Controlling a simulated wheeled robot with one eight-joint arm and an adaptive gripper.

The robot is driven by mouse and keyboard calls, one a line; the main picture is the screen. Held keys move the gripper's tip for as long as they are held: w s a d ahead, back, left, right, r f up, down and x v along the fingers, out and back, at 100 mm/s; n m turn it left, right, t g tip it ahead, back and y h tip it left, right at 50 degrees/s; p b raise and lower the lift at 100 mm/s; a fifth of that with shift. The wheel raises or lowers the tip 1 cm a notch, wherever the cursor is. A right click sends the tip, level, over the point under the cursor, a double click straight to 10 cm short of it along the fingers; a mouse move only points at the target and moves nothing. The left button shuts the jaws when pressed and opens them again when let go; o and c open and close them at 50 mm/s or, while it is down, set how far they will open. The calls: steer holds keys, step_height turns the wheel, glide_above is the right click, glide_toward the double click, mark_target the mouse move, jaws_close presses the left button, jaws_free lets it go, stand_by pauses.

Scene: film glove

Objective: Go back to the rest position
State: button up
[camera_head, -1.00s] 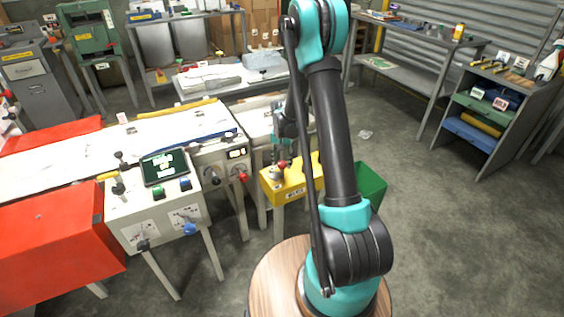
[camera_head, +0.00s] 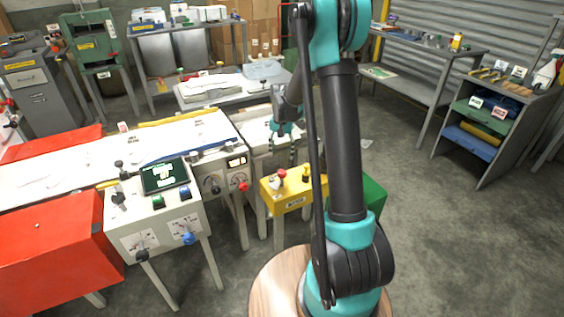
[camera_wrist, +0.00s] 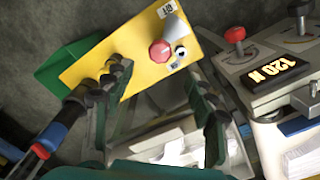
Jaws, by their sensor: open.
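My gripper (camera_head: 282,152) is open, with nothing between its fingers. In the head view it hangs behind and above the yellow control box (camera_head: 292,196), apart from it. In the wrist view my gripper (camera_wrist: 160,72) shows its two dark fingers spread wide. The yellow box (camera_wrist: 135,52) with its red button (camera_wrist: 160,51) and grey knob lies beyond the fingertips. My own arm stands upright across the middle of the head view and hides part of the yellow box.
A white machine with a display (camera_wrist: 268,72) stands close beside the right finger. A green bin (camera_head: 371,194) sits right of the yellow box. A control panel (camera_head: 150,222) and a red box (camera_head: 50,245) stand at left. The floor (camera_head: 455,250) at right is clear.

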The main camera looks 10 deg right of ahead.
step_height(320, 180, up, 2)
stand_by(0.5)
